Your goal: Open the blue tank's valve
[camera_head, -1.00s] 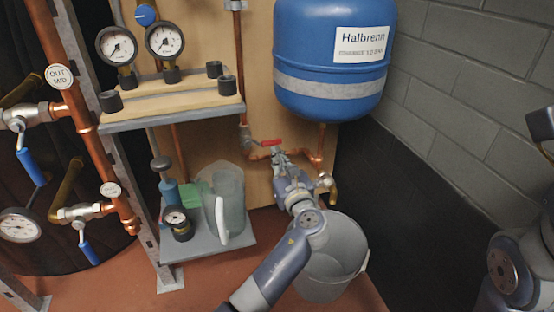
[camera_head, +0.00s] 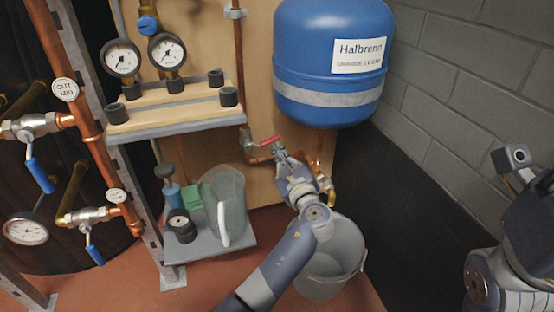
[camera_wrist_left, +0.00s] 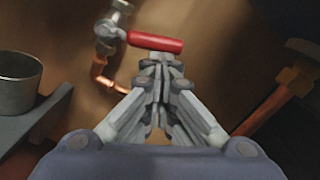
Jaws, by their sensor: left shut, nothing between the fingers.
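The blue tank (camera_head: 325,55) with a white "Halbrenn" label hangs on the wooden panel. Below it, a copper pipe carries a valve with a red lever handle (camera_head: 265,141). In the left wrist view the red handle (camera_wrist_left: 156,42) points right from the metal valve body (camera_wrist_left: 108,32). My left gripper (camera_head: 278,148) is shut and empty, its fingertips close to the handle's right end. In the left wrist view the fingertips (camera_wrist_left: 162,62) lie just below the handle; I cannot tell whether they touch. My right gripper is not visible; parts of my right arm show at the right edge.
A grey bucket (camera_head: 330,262) stands on the floor under the tank. A shelf (camera_head: 178,122) with gauges and a lower shelf (camera_head: 215,250) with a clear jug (camera_head: 226,200) are to the left. Blue-handled valves sit far left. A block wall (camera_head: 465,90) bounds the right.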

